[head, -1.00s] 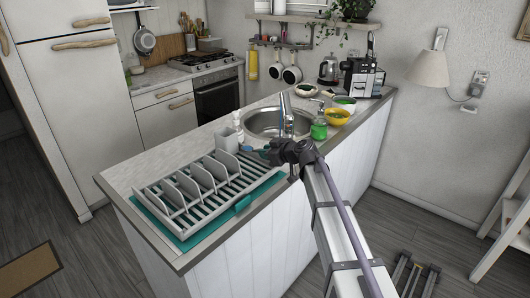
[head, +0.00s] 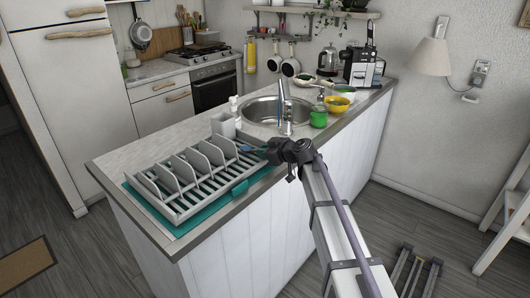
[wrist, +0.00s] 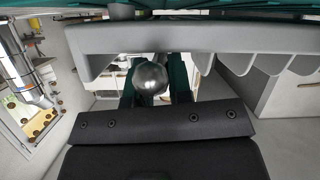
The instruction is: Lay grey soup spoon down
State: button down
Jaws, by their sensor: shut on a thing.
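In the wrist view the grey soup spoon (wrist: 150,77) shows as a shiny round metal bowl between the two teal fingers of my gripper (wrist: 152,88). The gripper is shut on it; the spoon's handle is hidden. In the head view my gripper (head: 250,149) is at the right end of the grey dish rack (head: 205,183), near the sink side. The spoon cannot be made out there. The rack's grey edge also spans the top of the wrist view (wrist: 190,38). I cannot tell whether the spoon touches the rack.
The rack stands on a teal mat (head: 186,228) on the counter (head: 150,150). A grey caddy (head: 223,124) is behind the gripper. The sink (head: 262,108) and tap (head: 285,105) lie beyond, with a green bottle (head: 318,117) and yellow bowl (head: 337,104) to the right.

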jog(key=shift+f, duration=0.25)
jog(key=c, duration=1)
grip_release()
jog(key=shift+o, duration=0.2)
jog(key=shift+s, duration=0.1)
jog(key=p+v, duration=0.4)
jog(key=v, duration=0.7)
jog(key=s+d+f+m+g+h, duration=0.3)
jog(key=s+m, duration=0.1)
jog(key=s, duration=0.5)
jog(key=s+d+f+m+g+h, duration=0.2)
jog(key=s+d+f+m+h, duration=0.2)
jog(key=s, duration=0.6)
jog(key=s+d+f+m+g+h, duration=0.3)
jog(key=s+d+m, duration=0.1)
jog(key=s, duration=0.6)
jog(key=shift+d+f+g+h, duration=0.2)
jog(key=shift+f+g+h, duration=0.1)
